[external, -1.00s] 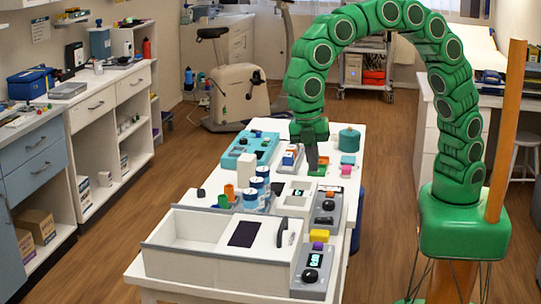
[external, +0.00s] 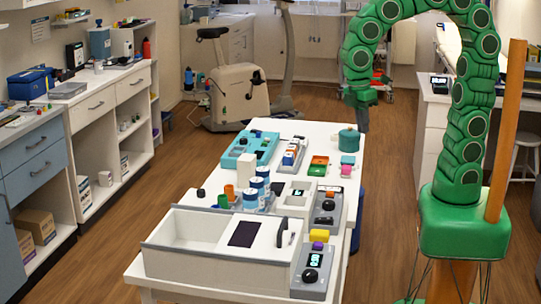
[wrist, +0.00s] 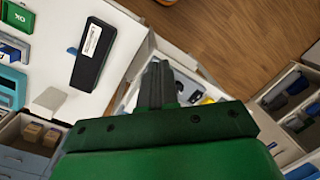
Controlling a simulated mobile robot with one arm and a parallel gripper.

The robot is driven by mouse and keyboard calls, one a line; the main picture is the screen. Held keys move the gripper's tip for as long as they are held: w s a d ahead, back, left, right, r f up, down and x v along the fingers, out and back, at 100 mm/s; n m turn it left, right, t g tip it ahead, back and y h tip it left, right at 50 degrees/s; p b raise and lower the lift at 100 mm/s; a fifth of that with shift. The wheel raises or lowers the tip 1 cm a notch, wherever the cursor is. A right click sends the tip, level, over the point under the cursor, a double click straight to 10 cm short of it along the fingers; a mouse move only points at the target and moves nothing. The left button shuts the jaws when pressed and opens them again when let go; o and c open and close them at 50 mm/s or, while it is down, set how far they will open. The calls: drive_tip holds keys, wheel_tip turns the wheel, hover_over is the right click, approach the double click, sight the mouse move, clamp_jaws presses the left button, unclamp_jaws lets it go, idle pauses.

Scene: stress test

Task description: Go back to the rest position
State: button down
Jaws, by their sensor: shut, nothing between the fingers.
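My green segmented arm (external: 470,90) arches over from its green base at the right. My gripper (external: 362,122) hangs from the arm's end, pointing down, near the far right of the white table (external: 300,135). It appears above or just beyond the table's right edge; the exact height is hard to tell. In the wrist view the dark fingers of my gripper (wrist: 157,84) are together with nothing between them.
The table holds a teal pot (external: 348,140), a pink block (external: 347,159), a teal tray (external: 248,148), several blue-and-white jars and a white bin (external: 190,255) in front. An orange post (external: 506,130) stands by my base. An exercise bike (external: 235,85) stands behind.

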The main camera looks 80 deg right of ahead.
drive_tip(key=s+d+f+m, duration=0.3)
drive_tip(key=s+d+m, duration=0.5)
drive_tip(key=s, duration=0.7)
drive_tip(key=d, duration=0.2)
drive_tip(key=shift+s+d+m, duration=0.25)
drive_tip(key=shift+d+m, duration=0.15)
